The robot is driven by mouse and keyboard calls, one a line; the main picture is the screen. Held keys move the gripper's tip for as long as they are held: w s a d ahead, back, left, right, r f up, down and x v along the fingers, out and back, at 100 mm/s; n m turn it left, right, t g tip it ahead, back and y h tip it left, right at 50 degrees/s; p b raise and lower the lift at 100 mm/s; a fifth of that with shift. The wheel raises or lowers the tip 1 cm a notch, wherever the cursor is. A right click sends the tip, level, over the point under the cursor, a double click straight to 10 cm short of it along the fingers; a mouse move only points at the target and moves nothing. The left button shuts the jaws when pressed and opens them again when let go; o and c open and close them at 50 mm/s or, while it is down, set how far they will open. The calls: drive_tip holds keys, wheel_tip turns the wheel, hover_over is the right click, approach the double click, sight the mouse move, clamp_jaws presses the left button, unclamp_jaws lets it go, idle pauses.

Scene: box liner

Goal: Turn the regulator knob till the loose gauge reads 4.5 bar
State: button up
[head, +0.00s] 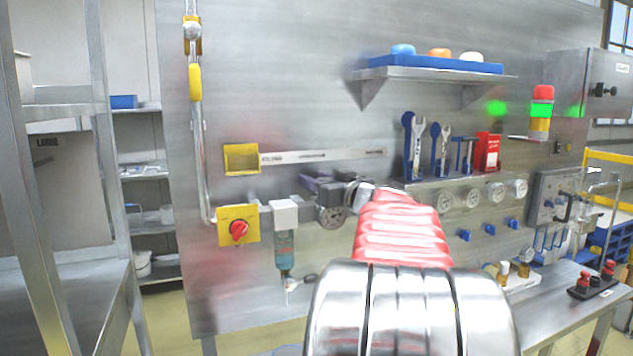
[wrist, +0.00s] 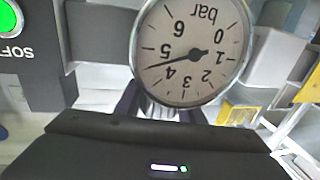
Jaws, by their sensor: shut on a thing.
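The gauge (wrist: 180,30) is a round white dial marked in bar, upside down in the wrist view. Its black needle points between 4 and 5, about midway. In the head view, a small round part (head: 331,218) sits below my gripper on the panel's air line, too small to read. My gripper (head: 325,187) reaches in from the right there. In the wrist view, my gripper's dark fingers (wrist: 163,108) extend behind the gauge's lower rim. They are shut on the regulator knob, which the gauge and gripper body hide.
A filter bowl (head: 285,248) hangs left of my gripper, beside a yellow plate with a red rotary switch (head: 238,231). Several fixed gauges (head: 470,197) and blue valve handles (head: 489,229) are on the right. A tool shelf (head: 440,182) is above them.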

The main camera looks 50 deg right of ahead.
drive_tip(key=o, duration=1)
drive_tip(key=shift+o, duration=0.2)
drive_tip(key=v, duration=1.3)
drive_tip(key=shift+s+a, duration=0.2)
drive_tip(key=shift+s, duration=0.1)
